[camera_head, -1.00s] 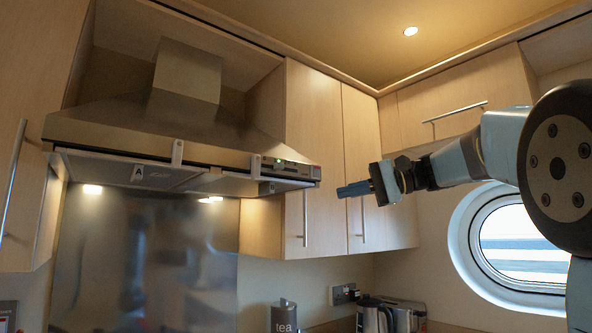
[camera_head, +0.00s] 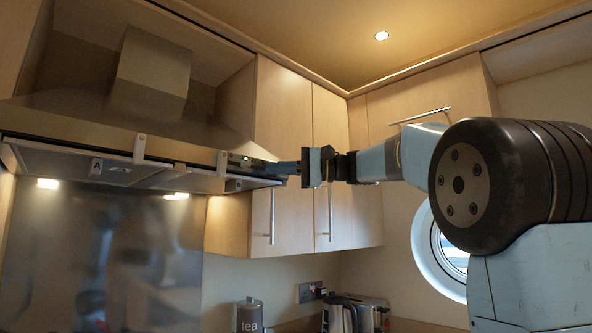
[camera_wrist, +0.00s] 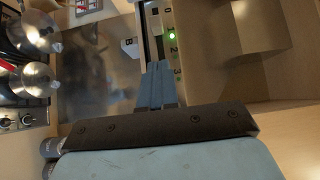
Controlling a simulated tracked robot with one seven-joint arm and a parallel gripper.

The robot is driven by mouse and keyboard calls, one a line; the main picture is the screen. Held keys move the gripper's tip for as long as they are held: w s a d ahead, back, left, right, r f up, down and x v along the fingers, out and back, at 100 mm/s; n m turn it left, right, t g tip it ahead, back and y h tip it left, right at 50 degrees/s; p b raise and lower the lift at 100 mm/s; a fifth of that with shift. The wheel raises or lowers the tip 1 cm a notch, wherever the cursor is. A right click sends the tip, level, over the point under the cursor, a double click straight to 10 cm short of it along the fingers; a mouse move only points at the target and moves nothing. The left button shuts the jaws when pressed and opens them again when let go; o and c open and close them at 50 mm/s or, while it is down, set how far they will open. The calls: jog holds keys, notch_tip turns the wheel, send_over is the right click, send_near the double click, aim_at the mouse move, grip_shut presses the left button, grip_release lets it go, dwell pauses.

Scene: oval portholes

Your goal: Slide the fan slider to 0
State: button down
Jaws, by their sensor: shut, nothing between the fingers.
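The range hood's control strip (camera_head: 250,161) is on the hood's front edge, with a small green light near its left end. In the wrist view the strip (camera_wrist: 171,52) shows numbers from 0 at the top to 3 lower down, and the green light glows near the 1. My gripper (camera_head: 281,168) is shut and empty, its fingertips at the right end of the strip. In the wrist view my gripper (camera_wrist: 157,66) points along the strip, beside the 2 and 3. I cannot tell whether it touches the strip.
The steel hood (camera_head: 150,90) fills the upper left. Wall cupboards (camera_head: 283,150) with bar handles stand close behind my gripper. Below are a tea canister (camera_head: 249,316) and a kettle (camera_head: 340,314). In the wrist view, pans (camera_wrist: 35,32) show at the left.

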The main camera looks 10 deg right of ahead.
aim_at(249, 166)
jog(key=s+a, duration=0.2)
jog(key=a, duration=0.1)
jog(key=shift+s+a, duration=0.15)
jog(key=shift+a, duration=0.05)
dwell(0.4)
